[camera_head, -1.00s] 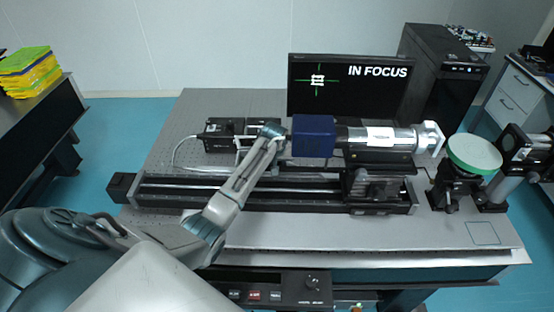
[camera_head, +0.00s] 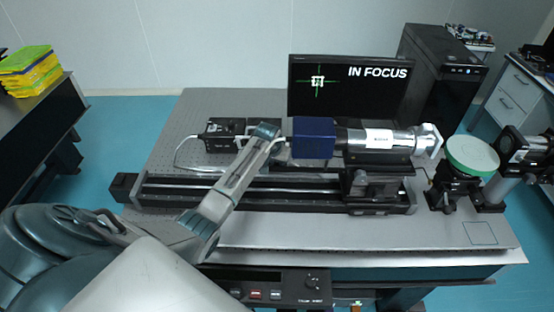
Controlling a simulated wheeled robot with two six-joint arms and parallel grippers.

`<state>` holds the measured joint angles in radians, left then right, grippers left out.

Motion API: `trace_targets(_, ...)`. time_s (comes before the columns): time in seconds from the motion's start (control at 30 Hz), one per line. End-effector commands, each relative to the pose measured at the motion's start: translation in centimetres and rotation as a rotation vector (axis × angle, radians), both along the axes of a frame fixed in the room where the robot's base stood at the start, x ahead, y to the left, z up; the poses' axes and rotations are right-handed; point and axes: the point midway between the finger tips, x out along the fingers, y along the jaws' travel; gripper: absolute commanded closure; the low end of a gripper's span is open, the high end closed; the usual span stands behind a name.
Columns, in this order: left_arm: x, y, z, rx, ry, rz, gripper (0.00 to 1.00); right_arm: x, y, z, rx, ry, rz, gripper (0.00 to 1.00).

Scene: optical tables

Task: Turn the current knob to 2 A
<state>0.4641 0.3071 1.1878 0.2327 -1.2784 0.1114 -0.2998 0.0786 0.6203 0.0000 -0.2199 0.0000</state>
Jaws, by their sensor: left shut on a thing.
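A black control unit (camera_head: 285,283) hangs under the front edge of the table, with small buttons and a round dark knob (camera_head: 313,282). The knob's scale is too small to read. My left gripper (camera_head: 270,134) is well above and behind it, at the left side of a blue box (camera_head: 313,138) on the optical tube. It is shut on a part beside the box; the jaws and arm largely hide what it grips. My right gripper is out of view.
A silver tube (camera_head: 385,138) runs right from the blue box above a black rail (camera_head: 290,192). A monitor (camera_head: 345,85) reads "IN FOCUS". The front strip of the table (camera_head: 340,235) is clear.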

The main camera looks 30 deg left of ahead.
Motion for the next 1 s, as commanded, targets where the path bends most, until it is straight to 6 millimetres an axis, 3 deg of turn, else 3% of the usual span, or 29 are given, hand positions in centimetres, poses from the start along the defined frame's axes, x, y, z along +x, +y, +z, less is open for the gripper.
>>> trace_targets(0.27,0.0,0.0,0.0,0.001,-0.002,-0.006,1.00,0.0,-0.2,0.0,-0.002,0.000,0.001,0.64)
trace_targets(0.3,0.0,0.0,0.0,0.001,-0.002,-0.006,0.73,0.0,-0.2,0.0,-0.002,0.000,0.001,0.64)
trace_targets(0.33,0.0,0.0,0.0,0.000,-0.002,-0.005,0.68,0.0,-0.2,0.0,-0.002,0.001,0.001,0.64)
trace_targets(0.73,-0.2,0.0,0.5,0.001,-0.002,-0.005,0.68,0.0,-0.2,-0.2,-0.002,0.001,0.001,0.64)
trace_targets(1.0,-1.7,-0.3,4.1,0.003,-0.006,-0.006,0.68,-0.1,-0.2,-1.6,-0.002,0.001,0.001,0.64)
